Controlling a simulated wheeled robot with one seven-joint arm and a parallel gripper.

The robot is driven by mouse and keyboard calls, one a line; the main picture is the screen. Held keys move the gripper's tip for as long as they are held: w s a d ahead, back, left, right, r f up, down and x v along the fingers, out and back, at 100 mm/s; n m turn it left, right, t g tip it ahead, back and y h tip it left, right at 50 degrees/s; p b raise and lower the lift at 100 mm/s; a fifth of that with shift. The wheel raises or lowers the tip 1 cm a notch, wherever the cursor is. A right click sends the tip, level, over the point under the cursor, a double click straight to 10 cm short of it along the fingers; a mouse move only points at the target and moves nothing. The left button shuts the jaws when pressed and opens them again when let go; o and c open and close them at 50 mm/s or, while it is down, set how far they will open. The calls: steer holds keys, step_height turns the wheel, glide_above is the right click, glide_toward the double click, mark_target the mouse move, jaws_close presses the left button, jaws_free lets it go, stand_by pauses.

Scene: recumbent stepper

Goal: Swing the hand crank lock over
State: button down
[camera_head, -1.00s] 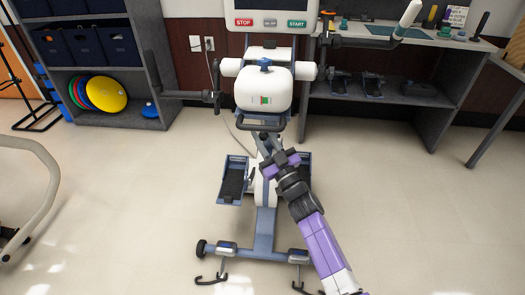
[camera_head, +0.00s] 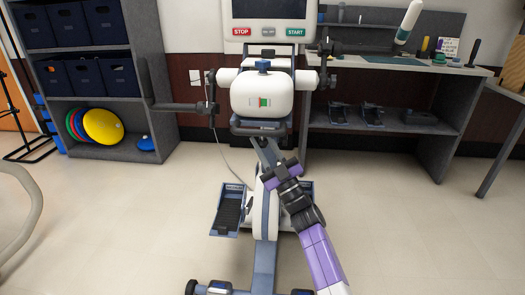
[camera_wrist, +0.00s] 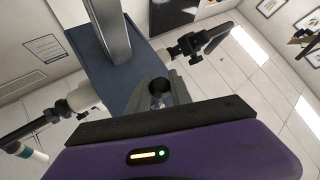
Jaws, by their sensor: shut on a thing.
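The stepper's white crank housing (camera_head: 262,88) stands at the centre of the head view, with a small green and red mark on its front. A dark handle bar (camera_head: 258,129) is below it. My gripper (camera_head: 267,155) is at the blue column just under that bar, reaching up from the lower right. In the wrist view my gripper (camera_wrist: 164,92) has its grey fingers around a small dark round knob (camera_wrist: 157,86), which I take to be the hand crank lock. The fingers hide much of it. The knob is not clear in the head view.
Crank arms stick out left (camera_head: 178,106) and right (camera_head: 408,22) of the housing. A foot pedal (camera_head: 231,209) is at lower left. A storage shelf (camera_head: 160,60) stands left and a workbench (camera_head: 415,70) right.

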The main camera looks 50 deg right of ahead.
stand_by(0.4)
steer(key=c, duration=1.2)
jaws_free()
steer(key=shift+o, duration=0.2)
steer(key=v, duration=0.7)
steer(key=shift+s+f+p, duration=0.3)
steer(key=shift+p, duration=0.15)
